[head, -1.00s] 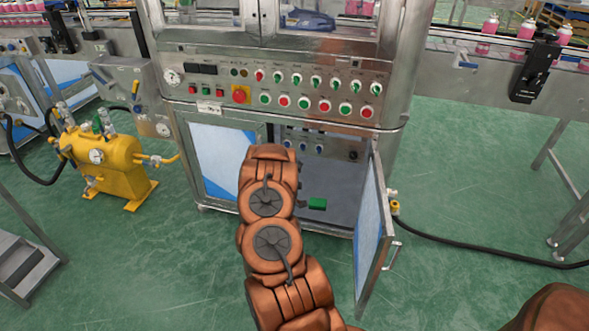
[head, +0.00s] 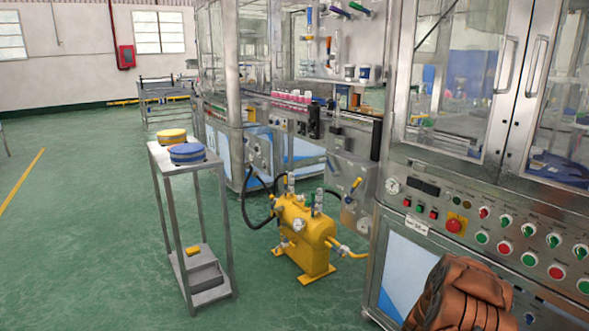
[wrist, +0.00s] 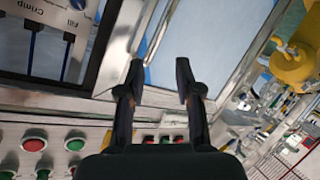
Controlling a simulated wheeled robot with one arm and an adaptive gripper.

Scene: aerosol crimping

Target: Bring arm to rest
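My arm shows as a copper-brown link at the bottom right of the head view, in front of the crimping machine (head: 405,262). My gripper is outside the head view. In the wrist view my gripper (wrist: 158,85) has its two black fingers apart with nothing between them. It is over the machine's front, with a white and blue panel (wrist: 205,45) behind the fingertips. Red and green buttons (wrist: 34,144) lie at the lower left of that view, and the open compartment with the "Crimp" and "Fill" labels (wrist: 55,40) is at the upper left.
A yellow tank (head: 303,238) with hoses stands on the green floor left of the machine. A metal stand (head: 203,285) with a yellow and a blue round item (head: 187,153) on top is further left. The far-left floor is clear.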

